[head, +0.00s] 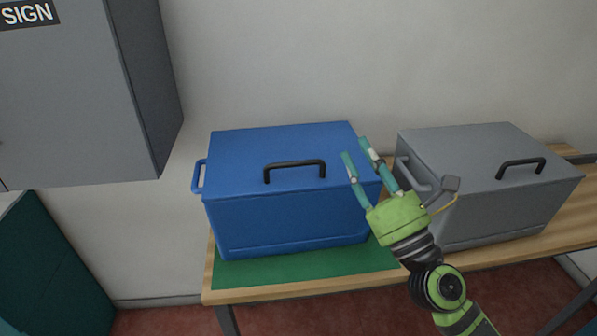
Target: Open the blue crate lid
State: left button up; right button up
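The blue crate (285,222) stands on a green mat on a wooden table. Its lid (235,152) is shut and has a black handle (294,165) near its front edge. My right gripper (355,150) reaches up from the lower right, at the right end of the blue crate. Its two teal fingers are apart, with nothing seen between them. It is to the right of the black handle and apart from it in the picture. My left gripper is not in view.
A grey crate (490,210) with a shut lid and a black handle stands close on the right. The green mat (300,271) shows in front of the blue crate. A grey cabinet (80,100) hangs on the wall at the upper left. The table's front edge (280,291) is bare.

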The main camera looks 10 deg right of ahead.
jog(key=a+r+n+g+y, duration=0.1)
jog(key=a+n+g+y, duration=0.4)
jog(key=n, duration=0.6)
jog(key=n+g+h, duration=0.2)
jog(key=n+g, duration=0.4)
jog(key=n, duration=0.9)
send_near(296, 166)
jog(key=x, duration=0.3)
jog(key=p+x, duration=0.2)
jog(key=x, duration=0.4)
jog(key=shift+p, duration=0.3)
jog(key=shift+w+a+f, duration=0.15)
grip_shut()
